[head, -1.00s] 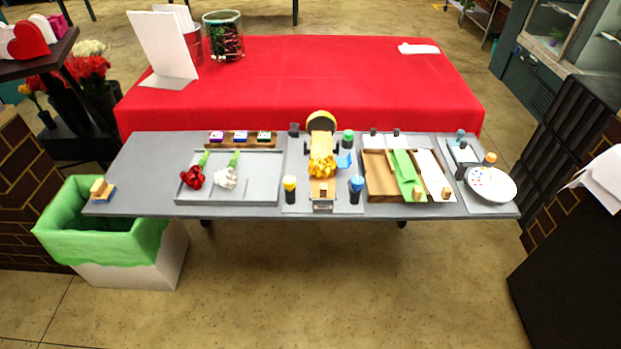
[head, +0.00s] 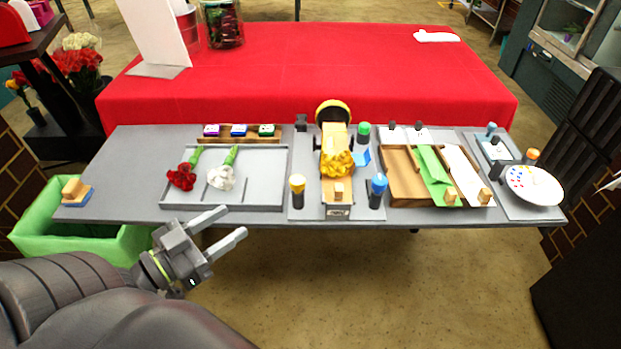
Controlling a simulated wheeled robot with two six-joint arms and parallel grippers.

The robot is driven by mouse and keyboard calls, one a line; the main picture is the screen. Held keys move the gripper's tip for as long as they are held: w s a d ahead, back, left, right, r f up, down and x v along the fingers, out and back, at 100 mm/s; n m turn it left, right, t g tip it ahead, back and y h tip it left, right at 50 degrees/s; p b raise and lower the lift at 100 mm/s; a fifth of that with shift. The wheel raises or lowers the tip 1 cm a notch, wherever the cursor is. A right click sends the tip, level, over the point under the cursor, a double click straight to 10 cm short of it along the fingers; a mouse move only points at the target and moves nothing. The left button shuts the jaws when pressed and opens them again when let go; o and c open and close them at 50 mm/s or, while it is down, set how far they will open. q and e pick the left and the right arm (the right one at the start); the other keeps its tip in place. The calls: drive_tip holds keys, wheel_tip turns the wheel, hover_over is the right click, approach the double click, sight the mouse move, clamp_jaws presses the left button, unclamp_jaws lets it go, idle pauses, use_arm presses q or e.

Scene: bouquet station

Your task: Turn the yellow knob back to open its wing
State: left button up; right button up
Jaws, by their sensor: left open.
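The yellow knob (head: 297,184) sits on a dark post at the front left of the wooden flower station (head: 337,170) in the middle of the grey table. A blue knob (head: 378,185) stands on the other side and a green knob (head: 364,130) behind. A blue wing (head: 361,157) shows to the right of the yellow ruffled bundle (head: 338,164); no wing shows clearly on the left. My left gripper (head: 235,224) is open and empty at the table's front edge, left of and apart from the yellow knob. My right gripper is out of view.
A grey tray (head: 262,177) with a red and a white flower lies left of the station. A wooden tray (head: 405,180) with green and white sheets lies right. A palette plate (head: 534,185) is at the far right. A green-lined bin (head: 30,228) stands front left.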

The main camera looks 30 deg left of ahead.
sight(294, 182)
use_arm(q)
drive_tip(key=p+x, duration=0.6)
drive_tip(key=x, duration=1)
drive_tip(key=shift+r, duration=0.1)
drive_tip(key=shift+w+d, duration=0.15)
drive_tip(key=shift+w, duration=0.4)
drive_tip(key=shift+c, duration=0.2)
